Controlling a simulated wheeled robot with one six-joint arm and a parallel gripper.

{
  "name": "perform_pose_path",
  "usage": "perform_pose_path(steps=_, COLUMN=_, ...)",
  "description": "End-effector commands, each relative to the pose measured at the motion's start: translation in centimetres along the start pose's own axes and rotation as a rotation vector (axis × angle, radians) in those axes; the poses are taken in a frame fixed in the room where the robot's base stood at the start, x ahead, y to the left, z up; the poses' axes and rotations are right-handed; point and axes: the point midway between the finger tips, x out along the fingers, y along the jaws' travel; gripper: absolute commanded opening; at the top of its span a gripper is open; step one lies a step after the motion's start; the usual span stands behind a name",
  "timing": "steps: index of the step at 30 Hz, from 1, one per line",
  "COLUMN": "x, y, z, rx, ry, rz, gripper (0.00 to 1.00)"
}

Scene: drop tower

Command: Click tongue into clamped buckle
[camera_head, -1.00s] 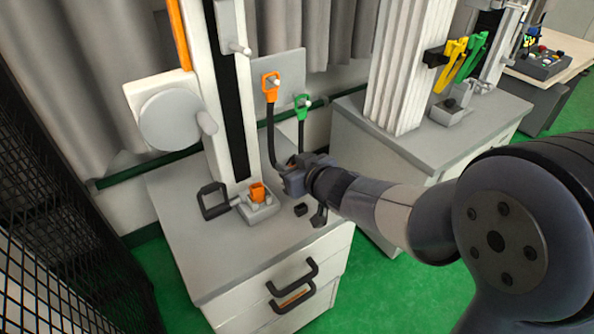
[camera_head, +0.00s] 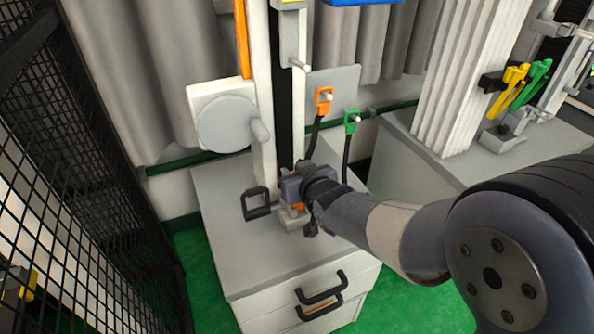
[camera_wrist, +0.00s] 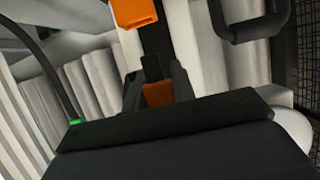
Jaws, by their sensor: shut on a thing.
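My gripper (camera_head: 296,188) is shut on an orange piece, which I take to be the tongue (camera_wrist: 157,94). It shows between the dark fingers in the wrist view. The orange buckle (camera_wrist: 133,14) is at the top of the wrist view, ahead of the fingers. In the head view only a small orange part of the buckle (camera_head: 298,207) shows below my gripper, in its clamp on the cabinet top. A dark part lies between tongue and buckle in the wrist view. I cannot tell whether tongue and buckle touch.
A black-handled clamp lever (camera_head: 257,204) stands left of the buckle. The white tower column (camera_head: 264,130) rises just behind. Orange (camera_head: 323,98) and green (camera_head: 351,121) strap ends hang on a grey plate to the right. The cabinet top (camera_head: 250,250) is clear in front.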

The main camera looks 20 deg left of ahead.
Motion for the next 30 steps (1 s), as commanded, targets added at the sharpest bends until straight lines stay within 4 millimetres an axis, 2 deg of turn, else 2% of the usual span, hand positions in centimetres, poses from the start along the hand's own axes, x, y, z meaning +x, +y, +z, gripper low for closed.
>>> perform_pose_path(steps=15, x=1.5, y=0.0, z=3.6, rx=0.000, ry=0.000, rz=0.000, gripper=0.12)
perform_pose_path(steps=30, x=1.6, y=0.0, z=4.0, rx=0.000, ry=0.000, rz=0.000, gripper=0.12)
